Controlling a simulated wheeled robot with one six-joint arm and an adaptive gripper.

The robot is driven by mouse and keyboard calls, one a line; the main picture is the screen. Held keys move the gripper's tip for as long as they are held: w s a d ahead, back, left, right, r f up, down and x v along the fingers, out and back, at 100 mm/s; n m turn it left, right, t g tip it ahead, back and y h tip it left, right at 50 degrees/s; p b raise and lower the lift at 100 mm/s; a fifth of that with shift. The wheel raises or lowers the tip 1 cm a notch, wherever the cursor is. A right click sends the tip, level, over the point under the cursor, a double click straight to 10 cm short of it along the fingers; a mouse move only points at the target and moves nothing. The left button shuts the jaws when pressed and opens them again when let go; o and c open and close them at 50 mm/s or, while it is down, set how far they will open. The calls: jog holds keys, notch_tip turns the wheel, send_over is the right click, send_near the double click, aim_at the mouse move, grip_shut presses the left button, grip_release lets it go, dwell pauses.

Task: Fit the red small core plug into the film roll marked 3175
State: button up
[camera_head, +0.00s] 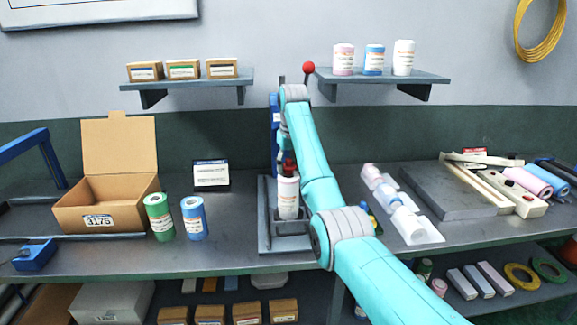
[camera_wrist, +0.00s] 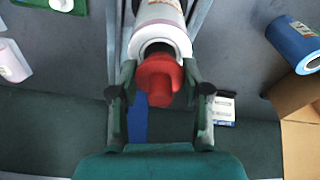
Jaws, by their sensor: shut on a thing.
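The red small core plug (camera_wrist: 158,78) is between the two fingers of my gripper (camera_wrist: 160,73) in the wrist view, and my gripper is shut on it. A white film roll (camera_wrist: 160,30) with a dark core opening lies just beyond the plug. The plug overlaps this opening, and I cannot tell how deep it sits. In the head view the white roll (camera_head: 288,198) stands upright in a grey holder (camera_head: 266,222). The red plug (camera_head: 289,170) shows just above its top, partly hidden by my gripper and arm. The print on the roll is too small to read.
An open carton marked 3175 (camera_head: 97,221) stands at left, with a green roll (camera_head: 159,218) and a blue roll (camera_head: 194,218) beside it. A white tray (camera_head: 425,232) of rolls is right of my arm. Shelves hang above. The bench's front left is mostly clear.

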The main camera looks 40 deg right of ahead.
jog(key=shift+f, duration=0.55)
dwell(0.5)
jog(key=shift+r, duration=0.55)
jog(key=shift+f, duration=0.7)
dwell(1.2)
jog(key=o, duration=1)
